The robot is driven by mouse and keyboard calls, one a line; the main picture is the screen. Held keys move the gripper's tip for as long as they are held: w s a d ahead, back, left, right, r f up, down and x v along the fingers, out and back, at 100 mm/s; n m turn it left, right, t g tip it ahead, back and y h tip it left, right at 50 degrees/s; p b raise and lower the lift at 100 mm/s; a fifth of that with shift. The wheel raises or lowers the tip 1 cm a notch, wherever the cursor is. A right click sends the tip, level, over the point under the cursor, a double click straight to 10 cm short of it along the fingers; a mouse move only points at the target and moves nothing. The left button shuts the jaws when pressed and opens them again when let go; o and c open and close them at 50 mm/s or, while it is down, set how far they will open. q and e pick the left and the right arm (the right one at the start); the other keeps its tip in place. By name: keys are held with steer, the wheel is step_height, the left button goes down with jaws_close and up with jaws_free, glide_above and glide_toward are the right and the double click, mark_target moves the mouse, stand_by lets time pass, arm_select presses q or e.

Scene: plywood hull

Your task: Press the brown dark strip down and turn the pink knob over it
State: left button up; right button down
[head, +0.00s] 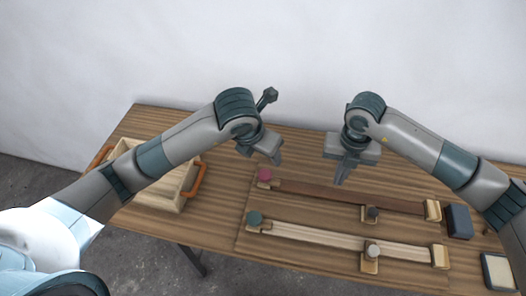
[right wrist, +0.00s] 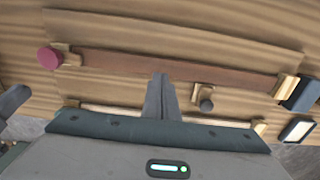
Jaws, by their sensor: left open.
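The brown dark strip (head: 340,195) lies lengthwise on the table; it also shows in the right wrist view (right wrist: 200,70). I cannot tell whether it is pressed fully down. The pink knob (head: 264,174) is at its left end, beside a pale wooden block; it shows in the right wrist view (right wrist: 49,57) too, left of the strip. My left gripper (head: 277,158) is open and empty, above and just behind the pink knob. My right gripper (head: 341,180) is shut and empty, above the strip's middle; its fingertips (right wrist: 160,78) overlap the strip in the right wrist view.
A pale strip (head: 320,238) with a green knob (head: 255,218) lies in front. A dark knob (head: 373,212) and a grey knob (head: 372,249) sit on wooden blocks. A dark blue box (head: 458,221) and a pale pad (head: 498,272) are right. A wooden tray (head: 160,200) stands left.

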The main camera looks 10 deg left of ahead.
steer(key=shift+r, duration=0.65)
step_height(320, 180, up, 5)
steer(key=p, duration=0.2)
steer(key=shift+p, duration=0.3)
stand_by(0.7)
